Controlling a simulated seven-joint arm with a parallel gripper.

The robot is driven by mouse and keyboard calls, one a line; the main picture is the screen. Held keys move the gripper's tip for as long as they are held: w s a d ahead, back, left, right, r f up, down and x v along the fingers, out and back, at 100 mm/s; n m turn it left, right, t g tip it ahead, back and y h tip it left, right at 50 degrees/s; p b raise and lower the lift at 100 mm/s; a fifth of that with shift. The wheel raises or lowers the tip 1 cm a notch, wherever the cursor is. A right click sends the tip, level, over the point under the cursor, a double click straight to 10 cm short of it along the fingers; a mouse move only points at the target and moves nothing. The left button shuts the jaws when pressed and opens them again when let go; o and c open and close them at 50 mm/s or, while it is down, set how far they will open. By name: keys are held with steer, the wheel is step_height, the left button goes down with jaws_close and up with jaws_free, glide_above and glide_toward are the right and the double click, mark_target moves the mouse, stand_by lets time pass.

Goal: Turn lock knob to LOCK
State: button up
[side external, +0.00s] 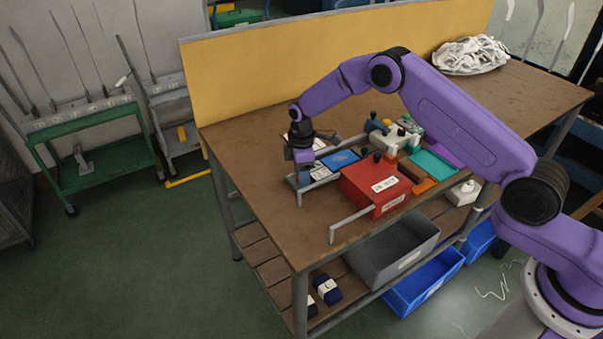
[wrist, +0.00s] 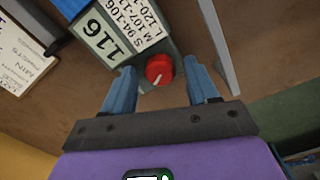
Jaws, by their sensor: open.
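The red round knob (wrist: 159,69) shows in the wrist view, with a white pointer mark toward its lower left. It sits at the end of a grey panel (wrist: 152,52) with a "116" display and a size label. The two blue fingers of my gripper (wrist: 160,76) stand apart, one on each side of the knob, with visible gaps. No LOCK lettering is readable. In the side view, my gripper (side external: 303,168) is low over the bench's left part, and the knob cannot be made out there.
A metal rail (wrist: 216,45) runs right of the gripper in the wrist view. A red box (side external: 372,187), a blue pad (side external: 341,160) and a teal mat (side external: 434,164) lie right of the gripper on the brown bench (side external: 235,140). A white heap (side external: 470,55) lies at the back.

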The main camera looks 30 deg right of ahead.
steer(key=shift+c, duration=0.3)
steer(key=c, duration=1)
steer(key=shift+m, duration=1.5)
steer(key=o, duration=1.1)
steer(key=shift+c, duration=0.2)
steer(key=shift+d, duration=0.15)
